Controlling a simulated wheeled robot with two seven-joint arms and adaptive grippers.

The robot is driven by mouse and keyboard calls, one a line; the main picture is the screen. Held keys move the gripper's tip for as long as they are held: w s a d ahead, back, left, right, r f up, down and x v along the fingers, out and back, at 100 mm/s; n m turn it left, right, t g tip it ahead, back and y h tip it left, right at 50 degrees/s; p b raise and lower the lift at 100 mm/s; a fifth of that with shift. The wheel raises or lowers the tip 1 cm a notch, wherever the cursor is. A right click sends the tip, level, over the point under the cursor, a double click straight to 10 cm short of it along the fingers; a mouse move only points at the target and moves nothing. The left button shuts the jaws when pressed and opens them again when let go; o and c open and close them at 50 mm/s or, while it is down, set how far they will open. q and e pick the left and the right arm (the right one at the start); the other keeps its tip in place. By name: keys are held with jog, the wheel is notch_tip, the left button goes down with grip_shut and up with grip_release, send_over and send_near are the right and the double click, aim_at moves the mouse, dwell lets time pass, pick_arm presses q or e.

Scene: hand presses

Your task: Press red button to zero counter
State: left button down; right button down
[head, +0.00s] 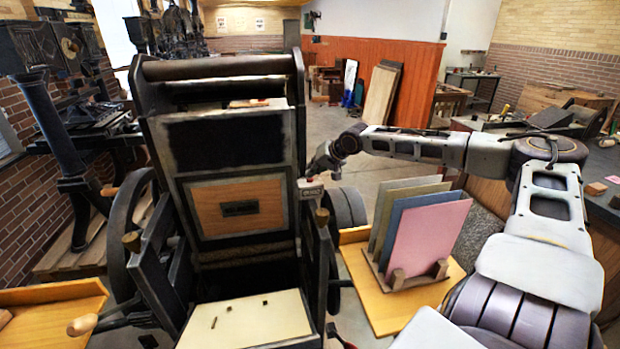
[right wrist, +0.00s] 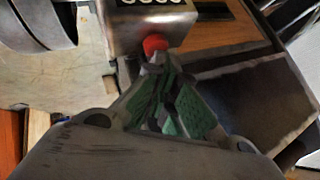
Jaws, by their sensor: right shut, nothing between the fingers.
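The counter (head: 311,188) is a small light box on the right side of the dark press, partly hidden by my gripper in the head view. In the right wrist view the counter (right wrist: 150,20) is a metal box with a row of round digit windows at the top edge. The red button (right wrist: 154,43) sticks out of its near face. My right gripper (right wrist: 156,60) is shut and empty, its fingertips right at the red button; whether they touch it I cannot tell. In the head view my right gripper (head: 316,170) is just above the counter. My left gripper is not in view.
The large hand press (head: 225,130) fills the left and middle. A wooden rack (head: 400,282) with upright coloured boards (head: 428,238) stands on a yellow shelf to the right, below my right arm. A wooden handle (head: 82,325) juts out at lower left. Open floor lies behind.

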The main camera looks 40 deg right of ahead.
jog(key=shift+r, duration=0.1)
jog(key=shift+r+p, duration=0.7)
jog(key=shift+r, duration=0.15)
jog(key=shift+r+p, duration=1.9)
jog(key=shift+r, duration=0.65)
jog(key=shift+s+f, duration=0.1)
